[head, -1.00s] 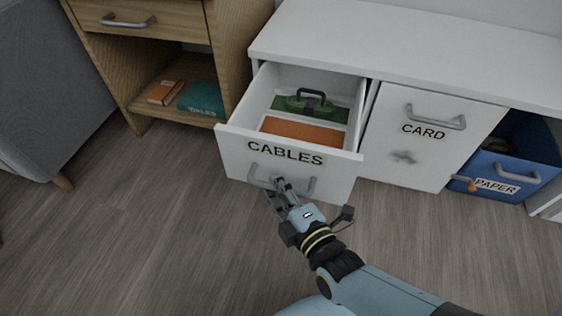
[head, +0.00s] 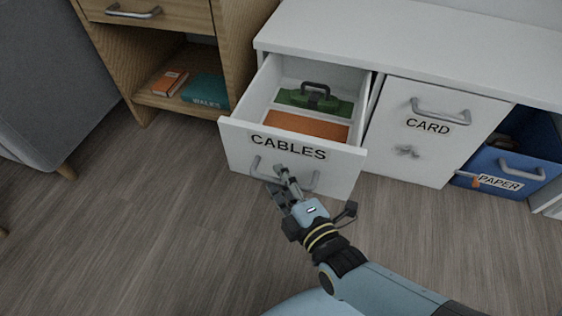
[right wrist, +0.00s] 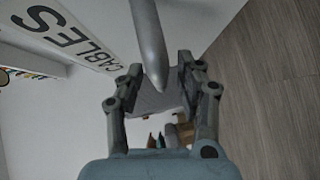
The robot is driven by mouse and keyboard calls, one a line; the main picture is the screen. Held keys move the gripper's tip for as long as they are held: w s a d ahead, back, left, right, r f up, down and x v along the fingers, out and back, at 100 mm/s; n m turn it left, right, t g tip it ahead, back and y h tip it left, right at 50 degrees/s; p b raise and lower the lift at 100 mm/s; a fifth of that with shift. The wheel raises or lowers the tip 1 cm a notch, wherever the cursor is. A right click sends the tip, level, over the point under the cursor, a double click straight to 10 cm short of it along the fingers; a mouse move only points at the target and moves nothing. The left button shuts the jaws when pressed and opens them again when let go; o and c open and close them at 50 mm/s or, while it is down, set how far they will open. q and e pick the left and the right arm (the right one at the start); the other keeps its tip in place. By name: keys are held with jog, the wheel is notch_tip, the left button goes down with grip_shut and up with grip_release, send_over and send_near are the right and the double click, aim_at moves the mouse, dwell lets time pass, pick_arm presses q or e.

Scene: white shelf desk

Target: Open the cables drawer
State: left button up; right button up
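The cables drawer (head: 234,146) is white, labelled CABLES, and stands pulled out of the white desk. Its grey bar handle (head: 314,182) is on the front below the label. Inside lie a green item with a dark handle (head: 316,98) and a flat orange item (head: 308,126). My right gripper (head: 279,180) is at the left part of the handle. In the right wrist view, its fingers (right wrist: 160,75) are spread apart with the handle bar (right wrist: 148,40) showing between them, not clamped. The CABLES label (right wrist: 75,32) shows at upper left there. My left gripper is not in view.
The closed CARD door (head: 440,150) is right of the drawer, and a blue PAPER bin (head: 540,150) is farther right. A wooden cabinet (head: 237,50) with books on its shelf stands at left. A grey sofa (head: 50,90) is at far left. The floor in front is clear.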

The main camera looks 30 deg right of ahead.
jog(key=s+r, duration=0.1)
jog(key=s, duration=1)
jog(key=shift+s+a+r, duration=0.3)
jog(key=shift+a+r, duration=0.05)
jog(key=shift+a, duration=0.05)
